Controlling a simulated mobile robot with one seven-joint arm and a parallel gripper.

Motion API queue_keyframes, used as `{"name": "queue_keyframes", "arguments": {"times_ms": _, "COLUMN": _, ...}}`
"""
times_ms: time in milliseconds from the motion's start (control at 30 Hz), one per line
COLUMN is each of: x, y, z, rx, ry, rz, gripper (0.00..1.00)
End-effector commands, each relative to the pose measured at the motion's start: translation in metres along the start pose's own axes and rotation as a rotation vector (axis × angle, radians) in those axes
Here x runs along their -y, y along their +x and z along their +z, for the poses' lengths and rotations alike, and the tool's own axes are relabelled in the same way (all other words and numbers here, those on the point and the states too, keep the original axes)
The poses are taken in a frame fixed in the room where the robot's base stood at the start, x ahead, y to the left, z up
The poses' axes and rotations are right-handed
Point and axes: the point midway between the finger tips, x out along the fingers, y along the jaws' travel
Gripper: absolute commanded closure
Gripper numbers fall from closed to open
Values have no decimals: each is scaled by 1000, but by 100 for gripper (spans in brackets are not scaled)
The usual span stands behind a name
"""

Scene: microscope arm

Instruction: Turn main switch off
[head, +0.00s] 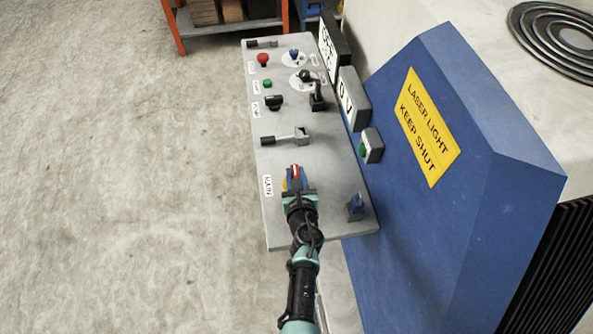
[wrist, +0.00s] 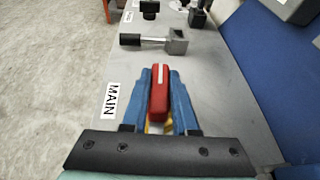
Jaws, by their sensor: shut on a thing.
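The main switch (head: 294,171) has a red handle with a white line and stands on the grey panel beside a label reading MAIN (head: 267,185). In the wrist view the red handle (wrist: 159,94) sits between the two blue fingers, its white line running along the picture's up-down direction. My gripper (head: 295,180) is shut on the red handle from above. A yellow part shows beneath the handle, mostly hidden by the fingers and the gripper body.
The grey panel (head: 285,212) also carries a lever (head: 285,138), a black knob (head: 273,102), a green button (head: 267,84) and a red button (head: 263,60). A blue housing (head: 400,220) rises on the right.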

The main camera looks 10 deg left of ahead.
Motion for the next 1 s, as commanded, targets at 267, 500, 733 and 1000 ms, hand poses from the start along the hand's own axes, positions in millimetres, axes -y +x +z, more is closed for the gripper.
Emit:
{"name": "queue_keyframes", "arguments": {"times_ms": 267, "x": 4, "y": 1, "z": 4, "rx": 7, "ry": -28, "rz": 66, "gripper": 100}}
{"name": "queue_keyframes", "arguments": {"times_ms": 500, "x": 3, "y": 1, "z": 4, "rx": 6, "ry": -33, "rz": 80, "gripper": 100}}
{"name": "queue_keyframes", "arguments": {"times_ms": 733, "x": 2, "y": 1, "z": 4, "rx": 6, "ry": -34, "rz": 80, "gripper": 100}}
{"name": "queue_keyframes", "arguments": {"times_ms": 1000, "x": 2, "y": 0, "z": 2, "rx": 3, "ry": -32, "rz": 80, "gripper": 43}}
